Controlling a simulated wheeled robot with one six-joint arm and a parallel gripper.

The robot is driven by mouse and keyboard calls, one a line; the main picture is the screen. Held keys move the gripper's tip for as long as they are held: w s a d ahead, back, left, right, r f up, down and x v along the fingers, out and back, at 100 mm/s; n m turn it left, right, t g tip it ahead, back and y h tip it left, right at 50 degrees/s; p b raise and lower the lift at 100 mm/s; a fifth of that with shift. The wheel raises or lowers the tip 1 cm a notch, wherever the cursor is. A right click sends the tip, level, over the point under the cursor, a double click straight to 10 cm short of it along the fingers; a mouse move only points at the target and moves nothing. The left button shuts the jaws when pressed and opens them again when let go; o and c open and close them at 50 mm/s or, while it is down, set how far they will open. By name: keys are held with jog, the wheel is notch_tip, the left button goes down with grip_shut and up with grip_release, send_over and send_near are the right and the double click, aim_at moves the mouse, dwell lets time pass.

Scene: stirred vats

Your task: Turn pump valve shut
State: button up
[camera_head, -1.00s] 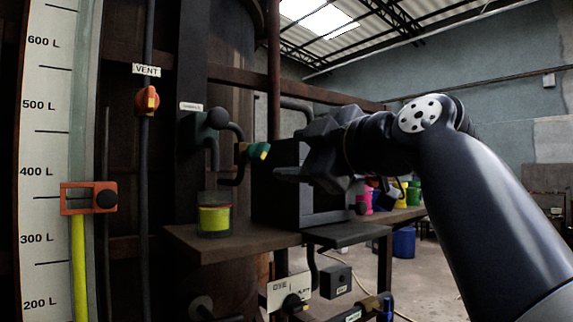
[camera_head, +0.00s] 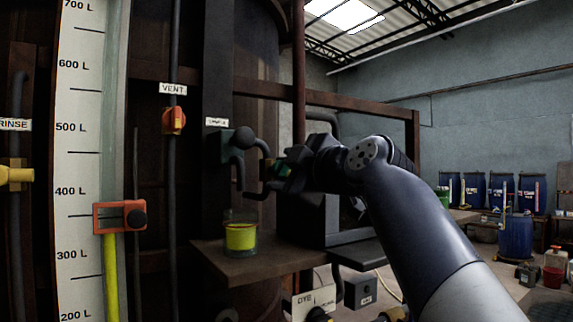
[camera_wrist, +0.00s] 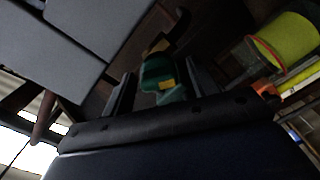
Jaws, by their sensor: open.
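A green valve handle (camera_head: 274,169) with a yellow patch sits on a dark bent pipe beside the white-labelled fitting. My gripper (camera_head: 290,172) is at this handle, and its dark body hides part of it. In the wrist view the green handle (camera_wrist: 158,72) shows between my gripper's two open fingers (camera_wrist: 157,90). Whether a finger touches it, I cannot tell. I see no readable label naming a pump valve; the label (camera_head: 216,122) above the fitting is too small to read.
A glass of yellow-green liquid (camera_head: 240,236) stands on the brown shelf (camera_head: 262,266), below the handle. An orange VENT valve (camera_head: 174,121) and a level gauge (camera_head: 84,160) are at left. A dark box (camera_head: 303,216) is under my gripper. Blue drums (camera_head: 474,192) stand far right.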

jog(key=c, duration=1)
jog(key=shift+m, duration=0.3)
jog(key=m, duration=0.5)
jog(key=shift+d+r, duration=0.1)
jog(key=m+p, duration=0.1)
jog(key=m, duration=0.4)
jog(key=shift+d+m, duration=0.1)
jog(key=shift+m, duration=0.3)
jog(key=shift+w, duration=0.1)
